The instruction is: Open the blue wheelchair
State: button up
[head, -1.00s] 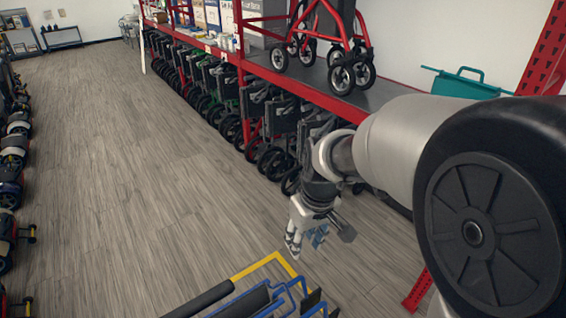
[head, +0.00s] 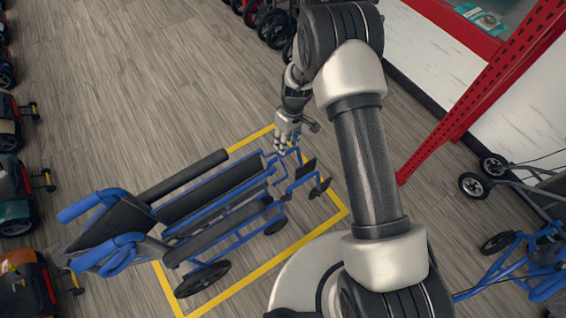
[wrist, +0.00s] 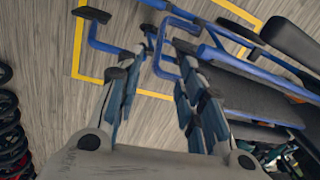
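The blue wheelchair (head: 215,205) stands on the floor, its two sides close together with dark fabric between them. Its push handles point to the lower left and its footrests to the upper right. In the wrist view its blue frame (wrist: 262,72) and a footrest (wrist: 92,14) show. My gripper (head: 287,135) is above the footrest end in the head view. In the wrist view my gripper (wrist: 163,60) has its two fingers apart, with blue tubing seen beyond the gap. I see nothing held, and I cannot tell whether the fingers touch the frame.
A yellow floor outline (head: 335,219) surrounds much of the wheelchair. A red upright (head: 470,110) and another blue-framed chair (head: 515,262) stand at the right. Scooters (head: 22,285) line the left edge. The wood floor at upper left is clear.

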aim_at(283, 162)
jog(key=f+b, duration=0.1)
jog(key=f, duration=0.3)
jog(key=a+f+b, duration=0.1)
jog(key=f, duration=0.4)
jog(key=s+f+b, duration=0.1)
jog(key=f, duration=0.4)
jog(key=shift+s+a, duration=0.1)
jog(key=shift+a, duration=0.1)
jog(key=shift+c, duration=0.5)
grip_shut()
